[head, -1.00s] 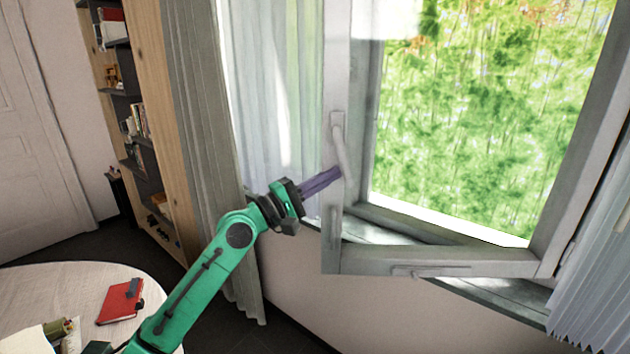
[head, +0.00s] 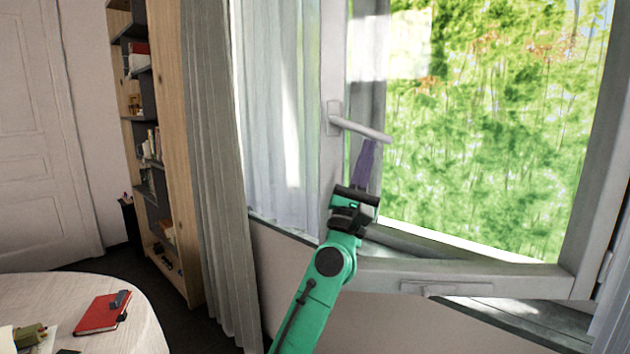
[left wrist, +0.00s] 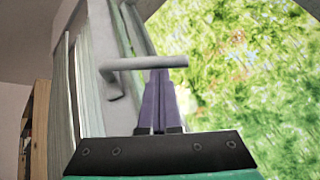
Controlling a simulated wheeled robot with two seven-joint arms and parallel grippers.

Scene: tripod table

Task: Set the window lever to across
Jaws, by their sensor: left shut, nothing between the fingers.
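The window lever (head: 358,129) is a light grey handle on the left upright of the open window sash (head: 480,279). It points right, close to across, tilting slightly down to the right in the head view. In the left wrist view the lever (left wrist: 140,63) lies nearly level across the picture. My left gripper (head: 367,146) has purple fingers, shut with nothing between them. Its fingertips are just under the lever's bar, at or very near its lower side; in the left wrist view the fingertips (left wrist: 160,75) meet the bar. My right gripper is not in view.
A grey curtain (head: 215,160) and a bookshelf (head: 165,150) stand to the left. A round table (head: 130,300) with a red book (head: 102,312) is at the lower left. The window sill (head: 500,310) runs below the sash.

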